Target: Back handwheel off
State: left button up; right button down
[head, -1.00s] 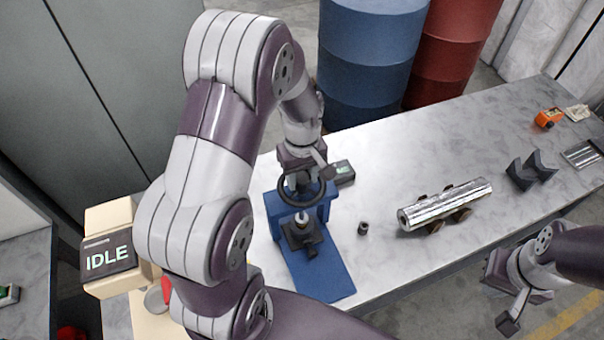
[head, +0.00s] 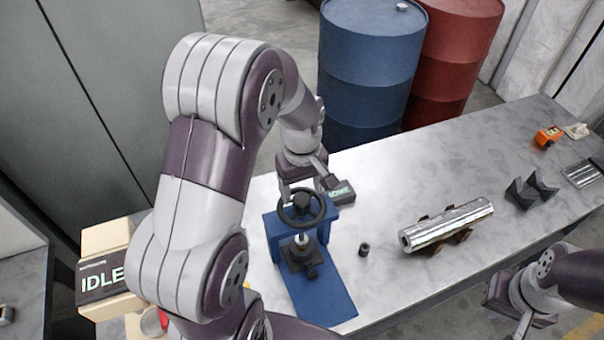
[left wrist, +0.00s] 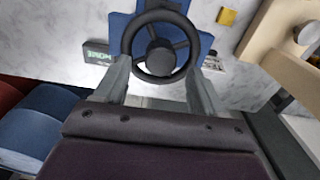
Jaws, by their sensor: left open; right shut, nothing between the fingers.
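The black handwheel (head: 302,208) with spokes and a hub sits on top of a blue press-like fixture (head: 325,295) on the bench. A pale spindle and a dark block show under it. My left gripper (head: 304,188) is open at the far side of the wheel. In the left wrist view the handwheel (left wrist: 160,57) lies between the two spread fingers (left wrist: 158,88), near their tips; whether they touch the rim I cannot tell. My right gripper (head: 521,326) is shut and empty at the lower right, in front of the bench edge.
A small display box (head: 342,191) with green text stands right behind the fixture. A small dark cylinder (head: 364,249), a shiny cylinder (head: 447,225) on brown supports and dark V-blocks (head: 531,188) are to the right. An IDLE panel (head: 100,283) is left. Barrels (head: 366,70) stand behind.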

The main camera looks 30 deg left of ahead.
aim_at(302, 199)
pick_arm(q)
notch_tip(302, 199, up, 10)
jog(key=p, duration=0.1)
jog(key=shift+f, duration=0.2)
jog(key=shift+f, duration=0.15)
